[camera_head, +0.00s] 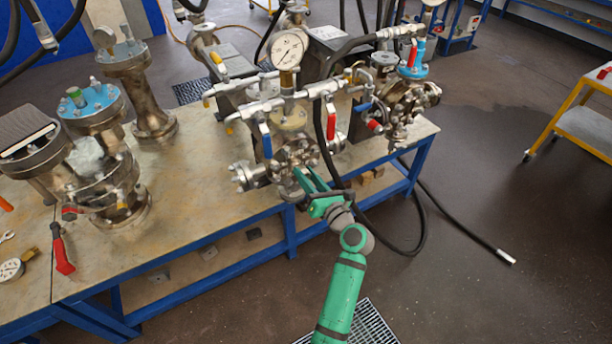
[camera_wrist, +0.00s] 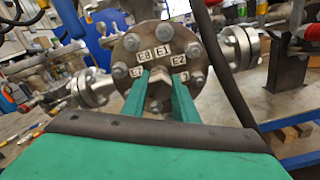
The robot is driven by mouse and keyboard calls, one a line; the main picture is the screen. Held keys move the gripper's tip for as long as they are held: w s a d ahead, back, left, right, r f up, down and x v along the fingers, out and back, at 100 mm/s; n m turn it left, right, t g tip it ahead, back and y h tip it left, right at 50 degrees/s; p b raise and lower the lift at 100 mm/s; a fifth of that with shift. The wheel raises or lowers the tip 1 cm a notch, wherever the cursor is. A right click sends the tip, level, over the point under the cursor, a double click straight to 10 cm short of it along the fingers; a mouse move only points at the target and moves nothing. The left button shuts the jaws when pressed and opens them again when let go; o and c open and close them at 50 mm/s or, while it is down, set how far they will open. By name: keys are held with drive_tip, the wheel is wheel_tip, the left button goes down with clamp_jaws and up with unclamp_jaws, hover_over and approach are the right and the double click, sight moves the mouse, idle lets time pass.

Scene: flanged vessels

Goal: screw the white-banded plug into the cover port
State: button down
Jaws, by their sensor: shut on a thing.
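My gripper (camera_head: 305,179) reaches up to the front of the round bolted cover (camera_head: 290,158) on the middle vessel. In the wrist view the two green fingers (camera_wrist: 164,86) are shut on a pale metal piece, the plug (camera_wrist: 160,77), at the lower middle of the cover (camera_wrist: 143,47). The cover carries a ring of bolts and white labels, among them E0, E1 and E2. The plug lies against or just in front of the cover face; I cannot tell how deep it sits. Its white band and the port are not clearly visible.
A black hose (camera_head: 322,130) hangs close to the right of my gripper. Valves with blue (camera_head: 267,146) and red handles and a pressure gauge (camera_head: 287,52) stand above. Flanged pipe stubs (camera_wrist: 92,89) flank the cover. The bench's blue front edge (camera_head: 250,222) runs below.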

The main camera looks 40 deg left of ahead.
drive_tip(key=shift+w+d+m, duration=0.15)
drive_tip(key=shift+d+m, duration=0.05)
drive_tip(key=shift+m, duration=0.6)
drive_tip(key=c, duration=1.3)
unclamp_jaws()
drive_tip(key=shift+a, duration=0.1)
drive_tip(key=shift+c, duration=0.2)
drive_tip(key=shift+a, duration=0.1)
drive_tip(key=v, duration=1)
drive_tip(key=shift+s+d, duration=0.25)
drive_tip(key=shift+d, duration=0.05)
drive_tip(key=shift+d+f, duration=0.15)
drive_tip(key=shift+c, duration=0.3)
